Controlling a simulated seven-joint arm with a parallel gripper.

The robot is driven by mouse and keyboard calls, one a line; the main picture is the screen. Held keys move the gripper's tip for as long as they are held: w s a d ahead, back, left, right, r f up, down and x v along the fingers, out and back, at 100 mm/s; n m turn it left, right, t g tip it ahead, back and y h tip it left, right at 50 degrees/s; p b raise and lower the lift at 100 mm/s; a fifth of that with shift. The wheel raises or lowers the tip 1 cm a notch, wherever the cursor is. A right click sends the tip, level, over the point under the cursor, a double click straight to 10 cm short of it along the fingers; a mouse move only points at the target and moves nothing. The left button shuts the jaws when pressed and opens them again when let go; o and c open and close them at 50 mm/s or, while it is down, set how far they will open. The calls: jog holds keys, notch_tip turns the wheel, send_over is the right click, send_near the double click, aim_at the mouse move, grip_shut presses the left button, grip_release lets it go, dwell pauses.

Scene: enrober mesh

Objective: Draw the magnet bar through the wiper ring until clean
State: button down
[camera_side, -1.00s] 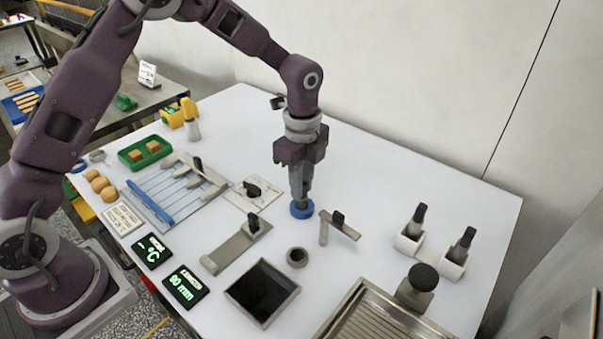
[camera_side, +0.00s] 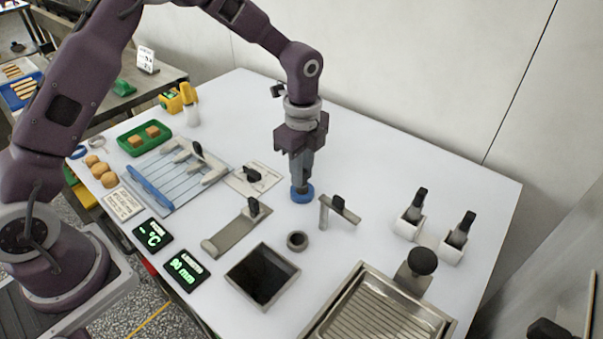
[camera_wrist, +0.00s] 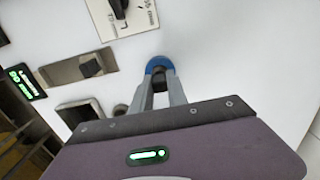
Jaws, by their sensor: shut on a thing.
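My gripper (camera_side: 301,186) points straight down, its fingertips low over a blue ring (camera_side: 302,196) on the white table. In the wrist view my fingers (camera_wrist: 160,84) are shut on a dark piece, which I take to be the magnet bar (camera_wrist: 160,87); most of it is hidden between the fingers. The blue ring (camera_wrist: 157,63), which looks like the wiper ring, sits just past the fingertips. I cannot tell how far the bar reaches into it.
A square dark-mouthed bin (camera_side: 263,275) and a ridged metal tray (camera_side: 375,315) are in front. White holders with black handles (camera_side: 408,226) are farther right. The table behind my gripper is clear.

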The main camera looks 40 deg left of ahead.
notch_tip(320, 180, up, 10)
jog(key=shift+r, duration=0.2)
dwell(0.7)
